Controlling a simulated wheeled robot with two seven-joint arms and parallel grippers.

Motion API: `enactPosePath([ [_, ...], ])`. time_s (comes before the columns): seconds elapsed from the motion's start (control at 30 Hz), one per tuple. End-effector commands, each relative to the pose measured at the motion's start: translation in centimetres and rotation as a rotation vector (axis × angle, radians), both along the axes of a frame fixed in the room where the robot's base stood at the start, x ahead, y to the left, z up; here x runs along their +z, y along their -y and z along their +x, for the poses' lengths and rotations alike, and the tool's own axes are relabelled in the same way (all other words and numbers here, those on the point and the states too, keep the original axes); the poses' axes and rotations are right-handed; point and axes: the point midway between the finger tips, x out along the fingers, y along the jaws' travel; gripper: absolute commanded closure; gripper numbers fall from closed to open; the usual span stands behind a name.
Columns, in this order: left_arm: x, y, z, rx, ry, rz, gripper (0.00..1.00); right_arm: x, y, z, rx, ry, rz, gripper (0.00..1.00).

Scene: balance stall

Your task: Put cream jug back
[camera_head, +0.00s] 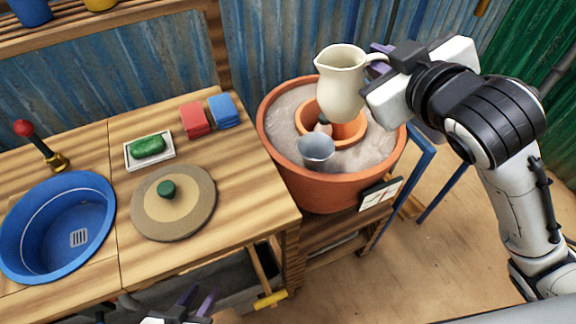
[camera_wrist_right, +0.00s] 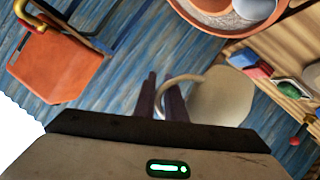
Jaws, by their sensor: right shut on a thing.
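The cream jug (camera_head: 342,82) is held in the air above the large terracotta tub (camera_head: 277,147), roughly upright with its handle to the right. My right gripper (camera_head: 379,60) is shut on the jug's handle. In the right wrist view the fingers (camera_wrist_right: 161,97) close around the handle, and the jug's pale body (camera_wrist_right: 225,97) shows beside them. The jug hides part of the tub's far rim and sand. My left gripper (camera_head: 198,299) is low at the bottom edge, with its two fingers apart and nothing visible between them.
A smaller terracotta pot (camera_head: 352,133) and a grey cup (camera_head: 316,147) stand in the tub. On the wooden counter are a blue basin (camera_head: 103,205), round board (camera_head: 201,221), soap dish (camera_head: 130,158), red block (camera_head: 195,120) and blue block (camera_head: 224,110). A shelf (camera_head: 130,22) is above.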

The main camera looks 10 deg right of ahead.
Motion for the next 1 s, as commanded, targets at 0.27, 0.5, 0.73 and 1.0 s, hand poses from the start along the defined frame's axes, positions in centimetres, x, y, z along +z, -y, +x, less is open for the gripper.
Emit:
enactPosePath([
  [0.27,0.3,0.0,-0.6,-0.001,-0.012,0.0,0.69,-5.8,-10.1,4.8,0.335,-0.008,0.033,1.0],
  [0.5,0.4,0.0,-0.9,-0.001,-0.02,0.001,0.69,-11.7,-16.3,6.2,0.558,-0.011,0.067,1.0],
  [0.73,0.3,0.0,-0.9,-0.001,-0.02,0.001,0.69,-15.4,-17.7,6.2,0.608,-0.014,0.08,1.0],
  [1.0,0.2,0.0,-0.9,0.0,-0.019,0.001,0.69,-19.3,-17.7,6.2,0.608,-0.008,0.08,1.0],
])
